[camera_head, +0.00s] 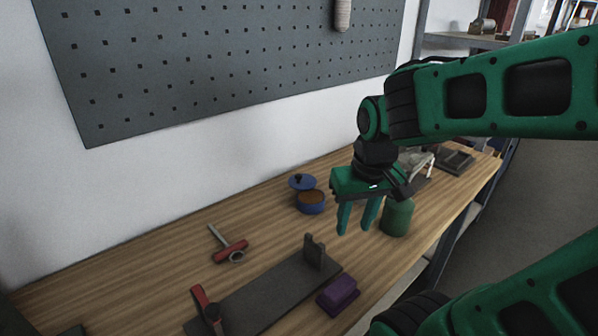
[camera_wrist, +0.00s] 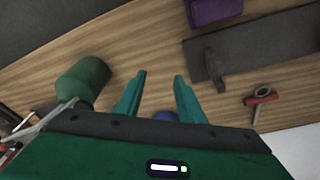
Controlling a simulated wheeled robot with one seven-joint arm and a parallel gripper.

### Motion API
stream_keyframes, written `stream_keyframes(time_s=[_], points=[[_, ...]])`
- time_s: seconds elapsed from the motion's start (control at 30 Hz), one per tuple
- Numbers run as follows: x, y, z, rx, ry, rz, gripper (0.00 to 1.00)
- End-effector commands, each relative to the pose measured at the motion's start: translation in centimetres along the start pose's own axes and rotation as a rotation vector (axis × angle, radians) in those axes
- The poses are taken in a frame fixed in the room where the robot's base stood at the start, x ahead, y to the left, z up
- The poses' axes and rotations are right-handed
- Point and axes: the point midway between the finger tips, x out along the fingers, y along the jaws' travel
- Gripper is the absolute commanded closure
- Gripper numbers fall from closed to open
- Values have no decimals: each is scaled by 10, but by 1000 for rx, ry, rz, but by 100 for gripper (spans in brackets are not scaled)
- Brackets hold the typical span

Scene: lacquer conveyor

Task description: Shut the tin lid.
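The round blue tin (camera_head: 311,203) stands on the wooden bench with brown contents showing. Its blue lid (camera_head: 301,182) with a dark knob is raised at the tin's back edge, so the tin is open. My gripper (camera_head: 356,231) hangs above the bench, to the right of the tin and apart from it. Its two green fingers are spread with nothing between them; they also show spread in the wrist view (camera_wrist: 160,78). In the wrist view only a small blue patch of the tin (camera_wrist: 165,116) shows; my gripper body hides the rest.
A green canister (camera_head: 397,218) stands close to the right of my gripper. A purple block (camera_head: 338,294), a dark plate with an upright (camera_head: 270,293) and red-handled tools (camera_head: 231,250) lie nearer the front. A pegboard (camera_head: 220,65) hangs behind.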

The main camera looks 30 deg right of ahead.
Motion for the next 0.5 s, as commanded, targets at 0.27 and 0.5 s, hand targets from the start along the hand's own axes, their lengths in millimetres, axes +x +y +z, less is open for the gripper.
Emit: stream_keyframes(time_s=[0.27,0.5], points=[[-18,-90,-104,-209,197,-66,65],[-39,-74,-178,-110,203,-38,65]])
